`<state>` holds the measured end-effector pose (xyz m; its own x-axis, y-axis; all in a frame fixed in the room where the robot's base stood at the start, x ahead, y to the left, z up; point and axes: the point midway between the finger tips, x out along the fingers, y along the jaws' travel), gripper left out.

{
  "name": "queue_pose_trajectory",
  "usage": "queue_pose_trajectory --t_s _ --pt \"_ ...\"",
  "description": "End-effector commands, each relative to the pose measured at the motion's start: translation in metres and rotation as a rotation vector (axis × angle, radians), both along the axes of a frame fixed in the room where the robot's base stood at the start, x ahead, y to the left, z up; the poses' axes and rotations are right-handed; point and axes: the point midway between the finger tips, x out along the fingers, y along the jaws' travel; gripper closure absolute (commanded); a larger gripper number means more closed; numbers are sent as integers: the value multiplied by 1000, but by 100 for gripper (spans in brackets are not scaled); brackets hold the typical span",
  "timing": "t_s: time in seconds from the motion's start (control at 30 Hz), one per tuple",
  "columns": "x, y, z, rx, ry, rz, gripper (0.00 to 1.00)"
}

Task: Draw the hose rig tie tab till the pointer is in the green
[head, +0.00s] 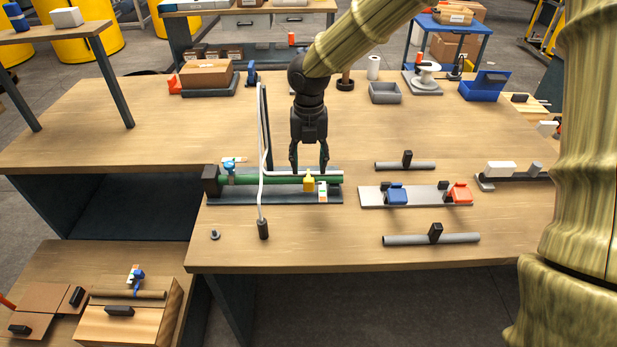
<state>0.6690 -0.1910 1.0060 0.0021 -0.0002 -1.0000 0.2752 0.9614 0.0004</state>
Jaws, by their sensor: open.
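The hose rig (275,197) is a dark base plate on the table left of centre. A green hose (265,180) lies along it, with a white strip beside it. A blue clip-like part (231,168) sits at the left end and a yellow part (309,184) near the right end. Beside the yellow part is a small white and green piece (322,192), perhaps the gauge; its pointer is too small to read. I cannot tell which part is the tie tab. My gripper (309,168) points down, open, its fingers just behind and above the yellow part, with nothing visible between them.
To the right are a plate with blue and orange clamps (427,196) and grey rods (431,239). A grey tray (385,93) and a cardboard box (206,74) stand behind.

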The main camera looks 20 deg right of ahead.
Motion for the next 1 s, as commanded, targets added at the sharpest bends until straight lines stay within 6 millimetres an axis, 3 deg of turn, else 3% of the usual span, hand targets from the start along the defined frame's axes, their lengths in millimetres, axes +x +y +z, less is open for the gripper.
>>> queue_pose_trajectory --t_s 0.2,0.4,0.87,1.0 --pt "-1 -1 -36 -1 3 -1 52" --pt "0 -1 -59 -1 1 0 52" --pt "0 -1 -69 0 0 -1 52" --pt "0 -1 -69 0 0 -1 75"
